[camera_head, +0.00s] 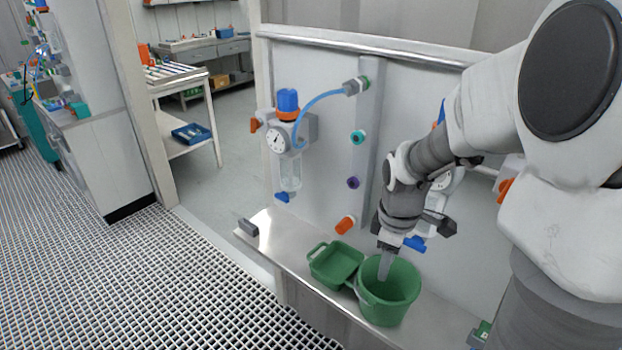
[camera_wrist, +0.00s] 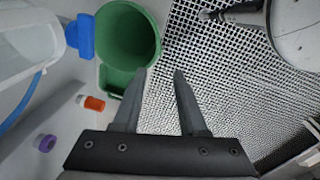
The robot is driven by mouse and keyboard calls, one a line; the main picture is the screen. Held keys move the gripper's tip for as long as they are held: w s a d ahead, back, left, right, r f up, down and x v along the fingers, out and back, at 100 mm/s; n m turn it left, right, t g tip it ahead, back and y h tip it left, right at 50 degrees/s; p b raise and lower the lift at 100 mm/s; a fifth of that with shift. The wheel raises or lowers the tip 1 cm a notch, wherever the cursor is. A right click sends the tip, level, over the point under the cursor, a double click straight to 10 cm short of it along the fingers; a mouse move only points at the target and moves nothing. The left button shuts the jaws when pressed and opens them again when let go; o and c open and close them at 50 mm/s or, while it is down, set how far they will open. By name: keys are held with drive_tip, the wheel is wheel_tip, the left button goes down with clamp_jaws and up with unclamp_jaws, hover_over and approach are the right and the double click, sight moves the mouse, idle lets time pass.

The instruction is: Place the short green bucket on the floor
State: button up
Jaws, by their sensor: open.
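A round green bucket (camera_head: 385,308) stands on the narrow metal ledge (camera_head: 285,243), its open top facing up. A shallow rectangular green tub (camera_head: 330,268) stands close on its left. My gripper (camera_head: 385,268) points down over the bucket's opening, fingers apart and empty. In the wrist view the bucket (camera_wrist: 126,45) is at the top, its rim close to the fingertips of my gripper (camera_wrist: 159,72). The tub is partly hidden behind the left finger there. I cannot tell how far the fingers are above the rim.
A panel with a gauge (camera_head: 279,138), a blue hose and coloured ports rises behind the ledge. A blue knob (camera_head: 414,243) is near the bucket. The grated floor (camera_head: 160,285) in front is clear. A bench with a blue tray (camera_head: 191,133) stands at the back left.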

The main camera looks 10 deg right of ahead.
drive_tip(key=n+b, duration=0.1)
drive_tip(key=n, duration=0.1)
approach(383, 300)
drive_tip(key=f+b, duration=0.1)
drive_tip(key=f, duration=0.2)
drive_tip(key=f+b, duration=0.2)
drive_tip(key=f, duration=0.1)
drive_tip(key=f+b, duration=0.1)
drive_tip(key=f, duration=0.2)
drive_tip(key=shift+w+d+f+b, duration=0.25)
drive_tip(key=shift+w+b, duration=0.05)
drive_tip(key=shift+w, duration=0.1)
drive_tip(key=shift+w+d+f+b, duration=0.15)
drive_tip(key=shift+f+b, duration=0.55)
drive_tip(key=shift+f, duration=0.8)
drive_tip(key=shift+w+d+f+b, duration=0.15)
drive_tip(key=shift+f+b, duration=0.55)
drive_tip(key=shift+f, duration=0.75)
drive_tip(key=shift+a, duration=0.1)
clamp_jaws()
drive_tip(key=shift+r, duration=0.1)
